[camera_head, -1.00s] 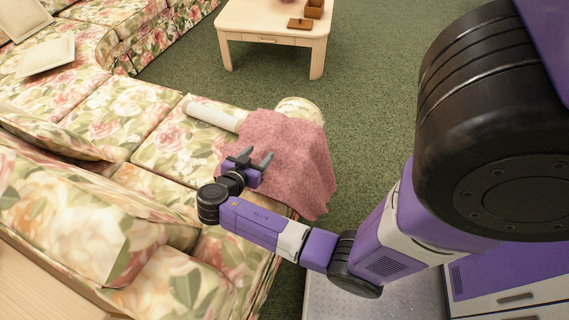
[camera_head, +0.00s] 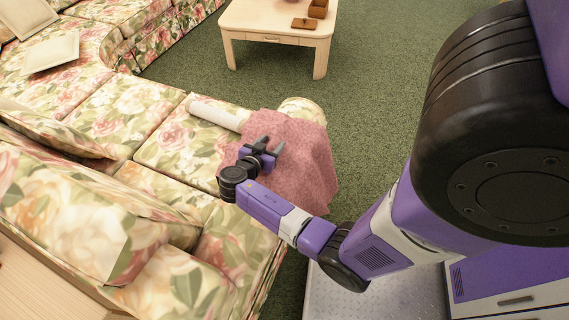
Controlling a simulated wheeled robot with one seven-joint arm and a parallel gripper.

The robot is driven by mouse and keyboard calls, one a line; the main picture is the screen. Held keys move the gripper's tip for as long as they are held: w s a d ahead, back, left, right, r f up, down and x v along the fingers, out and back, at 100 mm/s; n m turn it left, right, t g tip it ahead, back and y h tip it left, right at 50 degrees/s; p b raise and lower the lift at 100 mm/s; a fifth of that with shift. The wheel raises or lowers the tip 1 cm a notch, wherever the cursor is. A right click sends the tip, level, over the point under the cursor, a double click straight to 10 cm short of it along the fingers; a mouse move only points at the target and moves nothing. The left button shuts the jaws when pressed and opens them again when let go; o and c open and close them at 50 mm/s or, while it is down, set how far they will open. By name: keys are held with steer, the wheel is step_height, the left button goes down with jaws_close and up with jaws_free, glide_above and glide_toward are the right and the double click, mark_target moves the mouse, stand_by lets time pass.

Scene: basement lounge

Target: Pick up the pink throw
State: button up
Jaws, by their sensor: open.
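The pink throw (camera_head: 303,172) lies draped over the near end of the floral sofa (camera_head: 178,145) and hangs down over the sofa's edge toward the carpet. My gripper (camera_head: 270,144) is over the middle of the throw, with its two dark fingers apart and nothing between them. I cannot tell whether the fingertips touch the cloth. My gripper and wrist hide part of the throw's left side.
A white cylindrical roll (camera_head: 215,115) lies on the seat beside the throw. Sofa cushions (camera_head: 60,215) rise on the left. A wooden coffee table (camera_head: 277,22) with small boxes stands at the back. Green carpet (camera_head: 375,110) is clear on the right.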

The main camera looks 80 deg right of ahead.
jaws_close()
stand_by(1.3)
